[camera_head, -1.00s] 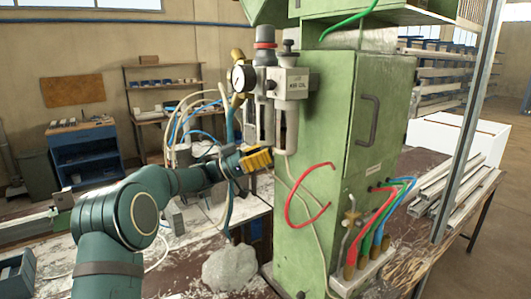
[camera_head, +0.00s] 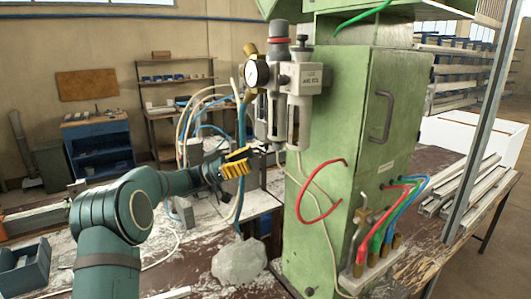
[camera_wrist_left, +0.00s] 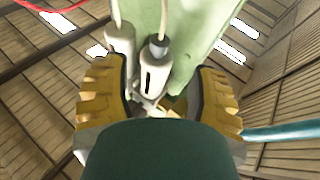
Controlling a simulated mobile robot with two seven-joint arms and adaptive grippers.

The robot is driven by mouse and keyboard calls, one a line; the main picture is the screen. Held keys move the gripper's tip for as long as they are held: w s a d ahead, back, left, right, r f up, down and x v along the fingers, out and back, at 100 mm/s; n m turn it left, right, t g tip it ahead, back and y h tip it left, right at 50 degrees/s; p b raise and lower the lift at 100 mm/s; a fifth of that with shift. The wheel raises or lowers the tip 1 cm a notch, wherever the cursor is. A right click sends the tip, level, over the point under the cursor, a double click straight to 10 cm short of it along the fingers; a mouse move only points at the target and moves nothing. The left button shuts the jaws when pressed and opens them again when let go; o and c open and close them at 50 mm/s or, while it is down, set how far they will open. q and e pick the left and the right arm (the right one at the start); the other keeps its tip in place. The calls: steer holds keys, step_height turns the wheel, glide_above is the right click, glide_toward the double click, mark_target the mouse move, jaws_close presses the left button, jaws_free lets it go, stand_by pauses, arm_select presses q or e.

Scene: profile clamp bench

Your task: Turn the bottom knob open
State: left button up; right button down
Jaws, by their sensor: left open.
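A grey air regulator unit with a round gauge (camera_head: 257,73) is fixed to the left side of the green cabinet (camera_head: 345,140). Two pale bowls (camera_head: 300,122) hang under it. No knob at the bowl bottoms can be made out clearly in the head view. My left gripper (camera_head: 237,163) has yellow ridged fingers and is empty, below and to the left of the bowls. In the left wrist view, looking upward, the open fingers (camera_wrist_left: 157,105) stand either side of the bowls (camera_wrist_left: 155,72); a dark grey round end piece (camera_wrist_left: 157,43) shows on one. Contact cannot be told.
A red hose (camera_head: 313,205) loops from the cabinet side, and a thin pale tube runs down below the bowls. Blue and white hoses (camera_head: 240,125) hang behind my left gripper. A grey rock (camera_head: 239,262) lies on the bench below.

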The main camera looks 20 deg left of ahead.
arm_select(q)
steer(key=v, duration=0.3)
steer(key=shift+a, duration=0.2)
steer(key=shift+s+f, duration=0.1)
stand_by(0.3)
